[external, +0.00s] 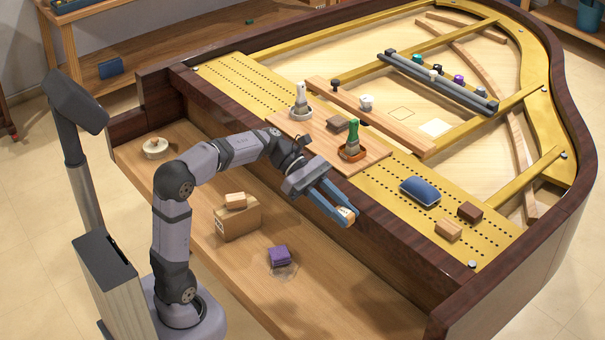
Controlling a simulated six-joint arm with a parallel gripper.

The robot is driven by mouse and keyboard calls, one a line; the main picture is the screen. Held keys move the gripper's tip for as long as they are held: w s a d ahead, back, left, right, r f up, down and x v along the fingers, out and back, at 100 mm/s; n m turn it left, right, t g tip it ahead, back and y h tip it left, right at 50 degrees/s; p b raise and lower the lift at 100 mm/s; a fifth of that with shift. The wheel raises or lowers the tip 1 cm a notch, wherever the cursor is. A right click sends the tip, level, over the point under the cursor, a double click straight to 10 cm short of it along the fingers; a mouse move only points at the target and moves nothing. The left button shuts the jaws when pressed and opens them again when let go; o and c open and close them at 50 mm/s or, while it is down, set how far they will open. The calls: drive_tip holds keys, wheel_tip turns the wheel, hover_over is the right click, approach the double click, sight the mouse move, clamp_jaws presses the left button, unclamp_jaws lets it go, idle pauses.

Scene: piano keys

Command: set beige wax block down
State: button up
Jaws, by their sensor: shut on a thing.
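My gripper (341,211) reaches out past the front wooden rail of the piano, its blue fingers pointing down and to the right. It is shut on a small pale block, taken as the beige wax block (346,212), which shows only in part between the fingertips. The fingers hide the rest of the block. The held block appears above the dark rail; its exact height and whether it touches anything cannot be told.
A tan block (448,230) and a brown block (470,211) sit on the gold plate.

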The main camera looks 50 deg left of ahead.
drive_tip(key=w+a+n+t+y, duration=0.1)
drive_tip(key=w+a+n+t, duration=0.15)
drive_tip(key=a, duration=0.45)
drive_tip(key=w+a+n+t+y, duration=0.1)
drive_tip(key=w+a+n+t, duration=0.15)
drive_tip(key=a, duration=0.55)
drive_tip(key=n+t+y, duration=0.6)
drive_tip(key=n+y, duration=0.5)
hover_over(202, 203)
drive_tip(key=shift+a+f+b, duration=0.1)
drive_tip(key=shift+f+b, duration=0.65)
drive_tip(key=shift+f, duration=13.25)
drive_tip(key=shift+f, duration=0.1)
